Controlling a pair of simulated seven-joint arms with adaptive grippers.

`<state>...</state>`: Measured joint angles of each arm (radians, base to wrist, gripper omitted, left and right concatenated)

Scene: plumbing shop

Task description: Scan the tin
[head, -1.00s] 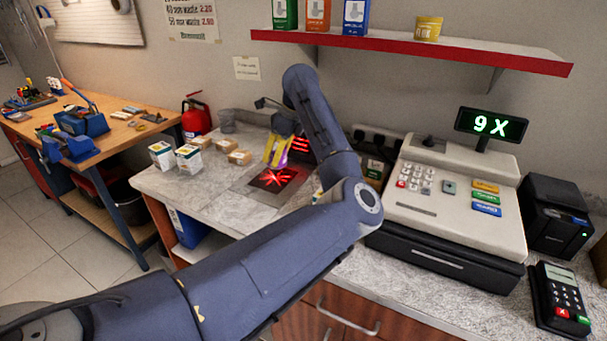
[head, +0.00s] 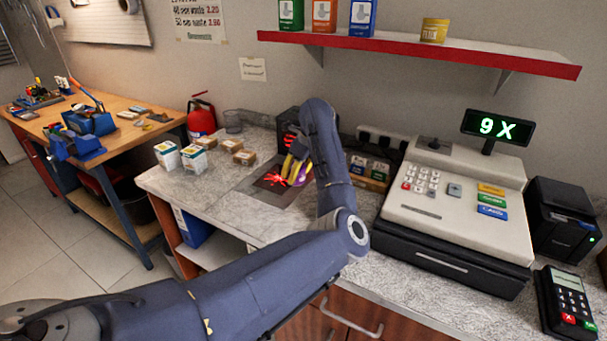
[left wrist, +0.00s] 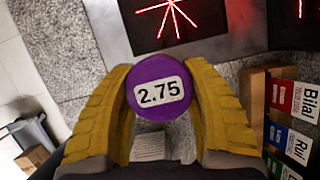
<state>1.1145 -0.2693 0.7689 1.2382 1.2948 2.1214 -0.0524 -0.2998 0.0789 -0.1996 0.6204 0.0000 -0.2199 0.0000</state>
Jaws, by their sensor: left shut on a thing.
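The tin shows in the left wrist view as a round purple lid (left wrist: 147,69) with a white label reading 2.75. My left gripper (left wrist: 160,105) is shut on the tin, one yellow finger on each side of it. In the head view the left gripper (head: 297,168) is over the scanner's glass, with a bit of the purple tin (head: 304,172) showing at its fingers. The scanner's flat window (head: 272,182) glows with a red star pattern, which also shows in the left wrist view (left wrist: 165,18). The scanner's upright part (head: 291,128) stands behind, partly hidden by my arm.
A cash register (head: 459,200) with a green 9 X display (head: 497,128) stands right of my arm. A card terminal (head: 568,300) is at far right. Small boxes (head: 194,158) stand on the counter's left. A red shelf (head: 420,55) overhangs the back.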

